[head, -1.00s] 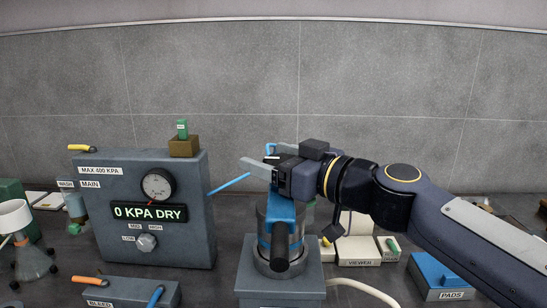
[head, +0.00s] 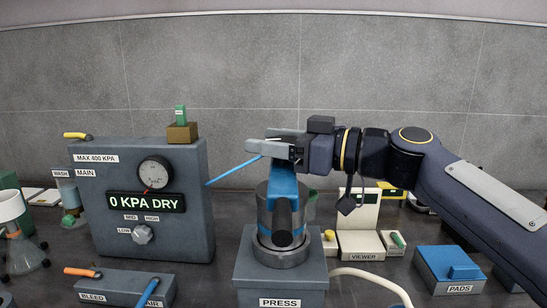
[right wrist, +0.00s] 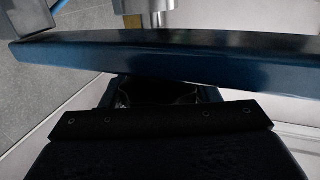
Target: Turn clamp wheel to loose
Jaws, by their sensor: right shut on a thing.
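The press (head: 281,270) stands at the bottom centre in the head view, with a metal cylinder and a blue clamp frame (head: 284,182) over it. My right gripper (head: 272,143) is at the top of this frame, its grey fingers pointing left. It is shut on the clamp wheel, which is mostly hidden by the fingers and frame. In the right wrist view a wide dark blue bar (right wrist: 160,55) crosses just in front of the gripper; a metal column (right wrist: 158,8) shows beyond it. My left gripper is not in view.
The grey pressure panel (head: 150,215) reading "0 KPA DRY" stands left of the press. The bleed/air box (head: 125,288) is in front of it. The viewer (head: 361,245) and pads box (head: 450,268) are to the right. A blue rod (head: 234,171) slants between panel and clamp.

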